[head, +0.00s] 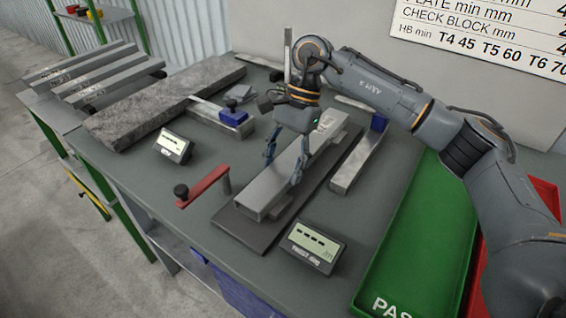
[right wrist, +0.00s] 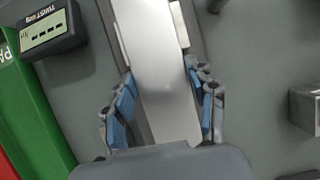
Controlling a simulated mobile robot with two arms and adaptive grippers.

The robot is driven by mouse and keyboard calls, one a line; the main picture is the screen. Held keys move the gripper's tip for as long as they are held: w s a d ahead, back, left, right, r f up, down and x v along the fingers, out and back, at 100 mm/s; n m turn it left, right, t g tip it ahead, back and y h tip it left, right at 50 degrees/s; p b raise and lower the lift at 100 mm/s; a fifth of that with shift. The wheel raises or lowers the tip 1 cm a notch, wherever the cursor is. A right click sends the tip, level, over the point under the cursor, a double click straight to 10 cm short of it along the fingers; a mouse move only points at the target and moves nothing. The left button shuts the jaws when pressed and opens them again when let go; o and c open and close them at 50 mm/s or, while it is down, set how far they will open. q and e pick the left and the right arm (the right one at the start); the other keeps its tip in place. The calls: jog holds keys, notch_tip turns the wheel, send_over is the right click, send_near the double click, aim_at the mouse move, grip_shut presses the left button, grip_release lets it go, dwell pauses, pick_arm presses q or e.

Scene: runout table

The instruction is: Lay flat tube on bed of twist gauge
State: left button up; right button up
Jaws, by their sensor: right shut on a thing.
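The flat tube, a long silver bar (head: 271,190), lies lengthwise over the dark base plate of the twist gauge (head: 240,224). My right gripper (head: 283,168) reaches down across it, one finger on each long side, and is shut on it. The right wrist view shows the tube (right wrist: 155,60) between the blue finger pads (right wrist: 163,108). Small light pieces of the gauge show beside the tube. I cannot tell whether the tube touches the bed or hangs just above it. The gauge's display (head: 316,246) stands at the plate's near right corner. My left gripper is out of view.
A red-handled clamp (head: 204,187) and another display (head: 173,146) stand left of the gauge. A granite slab (head: 165,100) and several grey bars (head: 95,75) lie further left. A steel bar with a blue block (head: 359,160) lies right, then a green tray (head: 410,235).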

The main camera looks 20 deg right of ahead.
jog(key=o, duration=1.7)
jog(key=shift+o, duration=0.2)
jog(key=shift+f, duration=0.1)
jog(key=v, duration=1.2)
